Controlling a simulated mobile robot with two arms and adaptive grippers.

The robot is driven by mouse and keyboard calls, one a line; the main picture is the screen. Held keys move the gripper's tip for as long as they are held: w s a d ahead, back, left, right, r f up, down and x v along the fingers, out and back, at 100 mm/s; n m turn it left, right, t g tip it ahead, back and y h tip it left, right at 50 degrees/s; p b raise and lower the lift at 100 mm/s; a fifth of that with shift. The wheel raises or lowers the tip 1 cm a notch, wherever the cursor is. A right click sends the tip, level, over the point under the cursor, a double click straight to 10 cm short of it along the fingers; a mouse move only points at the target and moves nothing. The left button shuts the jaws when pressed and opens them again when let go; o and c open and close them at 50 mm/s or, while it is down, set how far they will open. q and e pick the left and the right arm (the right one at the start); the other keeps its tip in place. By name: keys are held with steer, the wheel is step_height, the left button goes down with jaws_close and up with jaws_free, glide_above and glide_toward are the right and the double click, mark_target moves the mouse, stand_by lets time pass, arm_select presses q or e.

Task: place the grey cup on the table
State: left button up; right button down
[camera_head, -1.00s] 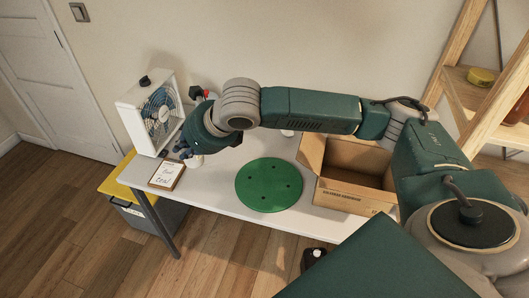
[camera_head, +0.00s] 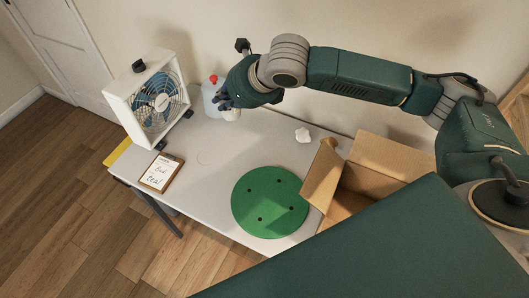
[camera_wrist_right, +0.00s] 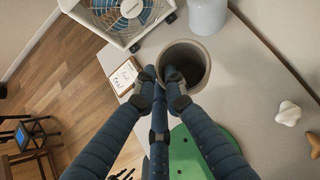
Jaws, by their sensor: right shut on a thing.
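The grey cup (camera_wrist_right: 186,50) shows in the right wrist view with its round dark opening facing the camera. My right gripper (camera_wrist_right: 160,80) is shut on its near rim, with one finger over the opening and another outside the wall. In the head view the cup (camera_head: 232,114) is a small pale shape, mostly hidden under my right gripper (camera_head: 225,101). It is close to the white table (camera_head: 205,185); whether its base touches the top I cannot tell. My left gripper is not in view.
A pale bottle with a red cap (camera_head: 211,92) stands just behind the cup. A white fan (camera_head: 150,100) and a clipboard (camera_head: 161,172) are to the left. A green disc (camera_head: 270,203) and an open cardboard box (camera_head: 375,180) are to the right. The table's middle is bare.

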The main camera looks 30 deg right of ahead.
steer(key=f, duration=0.6)
steer(key=f+p, duration=0.1)
steer(key=f, duration=0.5)
steer(key=f+p, duration=0.1)
steer(key=f, duration=0.6)
steer(key=shift+s+a, duration=0.25)
steer(key=shift+a, duration=0.1)
steer(key=shift+f, duration=0.1)
steer(key=c, duration=1.8)
jaws_free()
steer(key=shift+s+f, duration=0.1)
steer(key=shift+f, duration=0.05)
